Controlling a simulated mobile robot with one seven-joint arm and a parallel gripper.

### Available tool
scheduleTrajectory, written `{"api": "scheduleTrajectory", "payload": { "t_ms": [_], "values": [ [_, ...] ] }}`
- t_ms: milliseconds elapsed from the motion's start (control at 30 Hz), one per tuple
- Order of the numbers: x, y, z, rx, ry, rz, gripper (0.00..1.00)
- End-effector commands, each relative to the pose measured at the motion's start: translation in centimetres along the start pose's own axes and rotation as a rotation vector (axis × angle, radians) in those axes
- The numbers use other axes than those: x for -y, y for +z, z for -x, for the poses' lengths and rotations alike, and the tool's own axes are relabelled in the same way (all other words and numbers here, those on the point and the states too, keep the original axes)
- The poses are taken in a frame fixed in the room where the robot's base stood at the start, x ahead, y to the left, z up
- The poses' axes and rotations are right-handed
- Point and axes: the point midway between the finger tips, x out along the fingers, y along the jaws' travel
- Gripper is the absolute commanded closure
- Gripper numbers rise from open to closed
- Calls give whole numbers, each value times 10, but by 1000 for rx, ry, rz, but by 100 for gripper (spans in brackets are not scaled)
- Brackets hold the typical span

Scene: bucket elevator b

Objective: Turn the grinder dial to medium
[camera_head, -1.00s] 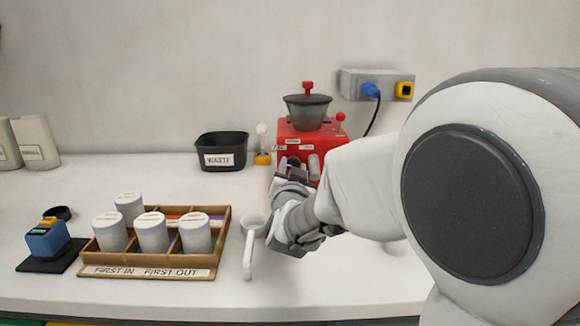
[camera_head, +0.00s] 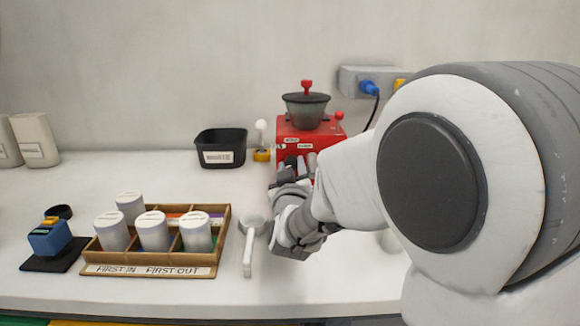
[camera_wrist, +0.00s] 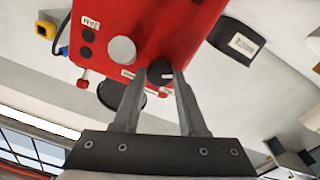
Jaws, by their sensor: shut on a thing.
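The red grinder (camera_head: 295,132) stands at the back of the counter, with a dark lidded hopper (camera_head: 306,108) on top. In the wrist view the red grinder (camera_wrist: 190,22) appears turned round, with a round silver knob and a black dial (camera_wrist: 160,72) on its face. My gripper (camera_wrist: 159,76) has its two fingers on either side of the black dial and is shut on it. In the head view my gripper (camera_head: 293,168) is at the grinder's front, and my wrist hides the dial. The dial's setting cannot be read.
A wooden tray (camera_head: 150,257) with several white canisters stands left of my arm, a white-handled scoop (camera_head: 249,252) beside it. A black bin (camera_head: 220,148) is left of the grinder. A grey outlet box (camera_head: 350,78) with a blue plug is on the wall.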

Motion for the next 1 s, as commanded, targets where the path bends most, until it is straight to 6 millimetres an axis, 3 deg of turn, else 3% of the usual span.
{"api": "scheduleTrajectory", "payload": {
  "t_ms": [500, 533, 600, 1000],
  "values": [
    [0, 1, 0, 1, -1, 19, 100],
    [0, 1, 0, 1, -1, 19, 55],
    [0, 1, 0, 1, -1, 18, 46],
    [0, -1, 7, -1, -2, 17, 46]
  ]
}}
